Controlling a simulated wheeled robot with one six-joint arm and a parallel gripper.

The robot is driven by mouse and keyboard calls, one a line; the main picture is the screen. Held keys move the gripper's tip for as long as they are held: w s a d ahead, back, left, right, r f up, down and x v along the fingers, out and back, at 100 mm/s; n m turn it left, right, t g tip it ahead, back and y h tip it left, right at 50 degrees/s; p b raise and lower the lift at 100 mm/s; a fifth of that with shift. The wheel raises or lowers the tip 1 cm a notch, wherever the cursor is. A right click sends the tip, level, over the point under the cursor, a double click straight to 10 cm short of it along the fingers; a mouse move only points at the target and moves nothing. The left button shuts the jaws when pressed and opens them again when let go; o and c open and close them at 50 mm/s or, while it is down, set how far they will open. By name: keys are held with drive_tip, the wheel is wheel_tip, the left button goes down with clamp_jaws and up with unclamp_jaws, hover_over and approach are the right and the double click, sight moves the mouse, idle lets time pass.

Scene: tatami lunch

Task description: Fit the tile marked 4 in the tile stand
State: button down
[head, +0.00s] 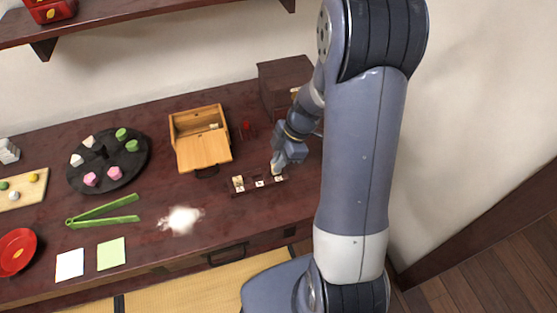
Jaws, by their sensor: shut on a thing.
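The tile stand (249,189) is a low dark strip near the front of the dark wooden table. A pale tile (238,183) stands in its left part. A small pale patch with a dark mark (259,184) shows at its middle. My gripper (277,171) is over the stand's right end, pointing down. It is shut on a small cream tile (279,177), whose lower edge is at the stand. I cannot tell whether that tile is seated or just above. The marks are too small to read, so I cannot tell which tile is the 4.
An open wooden box (203,152) stands left of my arm, and a dark cabinet (283,82) behind it. A small red item (247,130) lies between. Green tongs (105,211), white powder (181,220) and a round black tray (75,177) are farther left.

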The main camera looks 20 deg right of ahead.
drive_tip(key=shift+f+b, duration=0.75)
drive_tip(key=c, duration=1.4)
unclamp_jaws()
drive_tip(key=v, duration=1)
drive_tip(key=shift+d+r, duration=0.25)
drive_tip(key=shift+r, duration=0.1)
drive_tip(key=x, duration=1.1)
drive_tip(key=shift+a, duration=0.1)
drive_tip(key=shift+r+p, duration=0.3)
drive_tip(key=shift+r, duration=0.1)
